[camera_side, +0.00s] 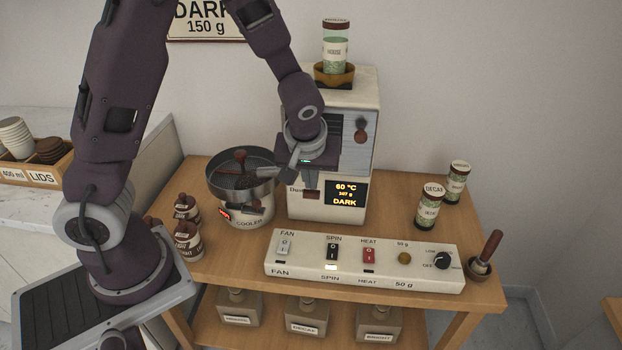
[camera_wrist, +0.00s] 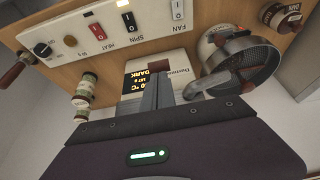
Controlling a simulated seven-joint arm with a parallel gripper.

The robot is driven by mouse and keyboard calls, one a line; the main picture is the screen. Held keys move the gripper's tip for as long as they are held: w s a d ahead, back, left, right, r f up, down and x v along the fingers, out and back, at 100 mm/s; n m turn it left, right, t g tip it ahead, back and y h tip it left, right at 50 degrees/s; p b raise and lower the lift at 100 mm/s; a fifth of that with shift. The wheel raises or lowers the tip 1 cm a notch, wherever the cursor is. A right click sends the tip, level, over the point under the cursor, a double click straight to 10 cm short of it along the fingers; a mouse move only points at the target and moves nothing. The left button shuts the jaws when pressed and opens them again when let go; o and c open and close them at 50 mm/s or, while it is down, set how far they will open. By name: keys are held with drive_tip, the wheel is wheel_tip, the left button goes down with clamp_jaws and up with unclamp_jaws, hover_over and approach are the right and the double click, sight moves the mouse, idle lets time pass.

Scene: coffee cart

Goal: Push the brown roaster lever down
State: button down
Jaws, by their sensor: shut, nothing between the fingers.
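The cream roaster (camera_side: 359,100) stands at the back of the wooden cart. A short lever with a brown knob (camera_side: 361,136) is on its upper front, right of my gripper; I do not see it in the wrist view. My gripper (camera_side: 312,194) points down in front of the roaster, left of the lit display (camera_side: 345,194) and lower than the knob. In the wrist view my gripper (camera_wrist: 166,78) is shut with nothing between the fingers, beside the display (camera_wrist: 136,82). The fingers look small and partly dark in the side view; I cannot tell whether they touch the roaster.
The round cooler (camera_side: 243,205) with its metal pan is left of the roaster. A switch panel (camera_side: 300,262) lies in front. A glass jar (camera_side: 336,45) stands on top. Two jars (camera_side: 431,209) and a cup with a brown handle (camera_side: 488,248) are on the right.

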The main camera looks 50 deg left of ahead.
drive_tip(key=v, duration=1.3)
drive_tip(key=shift+s+d+r, duration=0.15)
drive_tip(key=shift+s+d, duration=0.05)
